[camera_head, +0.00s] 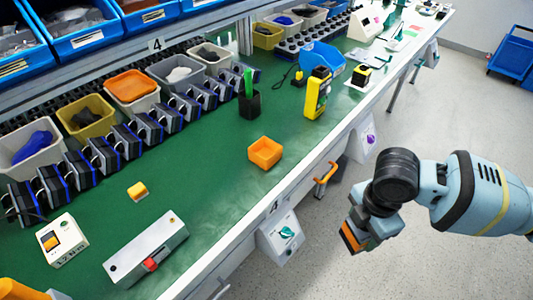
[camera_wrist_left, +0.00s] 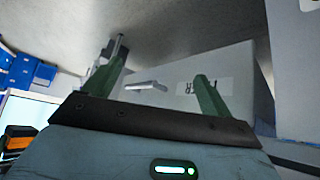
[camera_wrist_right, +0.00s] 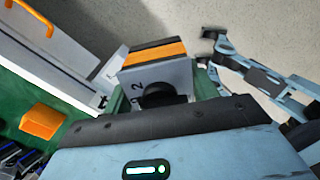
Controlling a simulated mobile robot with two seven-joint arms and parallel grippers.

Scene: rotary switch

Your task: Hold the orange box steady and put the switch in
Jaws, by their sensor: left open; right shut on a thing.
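My right gripper (camera_head: 362,235) is off the bench front, above the floor. It is shut on a grey switch (camera_wrist_right: 155,70) with an orange band, a black end and a round black knob beside a "2" mark. Its hidden sides cannot be told. My left gripper (camera_wrist_left: 160,75) has green fingers wide apart with nothing between them, away from the orange box.
A yellow-orange cube (camera_head: 138,190), a long grey case with a red button (camera_head: 147,248) and a switch box (camera_head: 62,240) lie at left. A black cup (camera_head: 250,103) and a yellow meter (camera_head: 317,93) stand behind. Bench space around the orange box is clear.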

